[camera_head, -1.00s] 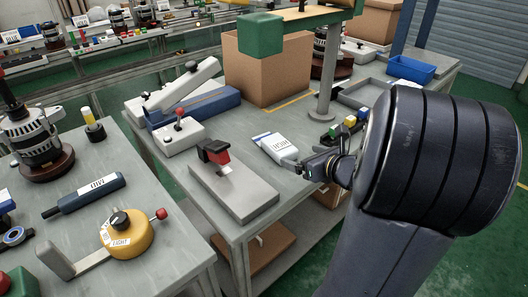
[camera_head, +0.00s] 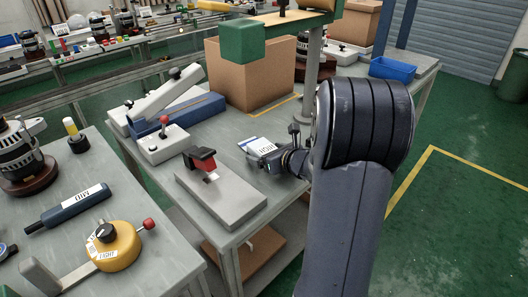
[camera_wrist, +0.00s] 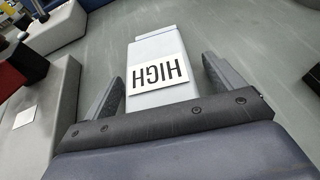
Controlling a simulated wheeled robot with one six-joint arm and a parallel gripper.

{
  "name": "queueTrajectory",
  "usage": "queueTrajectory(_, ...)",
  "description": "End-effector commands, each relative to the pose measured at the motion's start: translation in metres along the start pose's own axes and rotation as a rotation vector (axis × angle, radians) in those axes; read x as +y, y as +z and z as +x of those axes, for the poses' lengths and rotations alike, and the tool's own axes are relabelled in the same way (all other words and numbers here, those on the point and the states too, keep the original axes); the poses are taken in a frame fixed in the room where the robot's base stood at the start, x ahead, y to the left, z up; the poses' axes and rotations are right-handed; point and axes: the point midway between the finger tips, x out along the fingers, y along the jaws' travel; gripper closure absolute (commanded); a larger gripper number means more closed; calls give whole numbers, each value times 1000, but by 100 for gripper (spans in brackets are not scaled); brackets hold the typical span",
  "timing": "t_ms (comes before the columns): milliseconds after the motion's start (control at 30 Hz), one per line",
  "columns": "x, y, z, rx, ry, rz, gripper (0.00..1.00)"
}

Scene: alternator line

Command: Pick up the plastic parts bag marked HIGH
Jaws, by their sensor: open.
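The plastic parts bag marked HIGH (camera_head: 255,144) lies flat on the grey workbench, white with a blue edge at its far end. In the wrist view the bag (camera_wrist: 152,50) is pale, with its HIGH label upside down. My gripper (camera_head: 258,160) is at the near end of the bag. In the wrist view my gripper (camera_wrist: 160,80) is open, one finger on each side of the bag's near part, with a gap showing on both sides. The bag's nearest end is hidden behind the gripper body. I cannot tell how high the fingers are above the bench.
A grey block fixture with a red clamp (camera_head: 203,162) stands close left of my gripper. A cardboard box (camera_head: 248,72) and a post (camera_head: 313,70) stand behind. A grey box with a red-knobbed lever (camera_head: 162,145) is further left. Bench between is clear.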

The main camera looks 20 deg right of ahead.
Motion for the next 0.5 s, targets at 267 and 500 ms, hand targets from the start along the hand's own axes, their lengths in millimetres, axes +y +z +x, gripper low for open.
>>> queueTrajectory(267, 0, 0, 0, 0, 0, 0, 16)
queueTrajectory(500, 0, 0, 0, 0, 0, 1, 35)
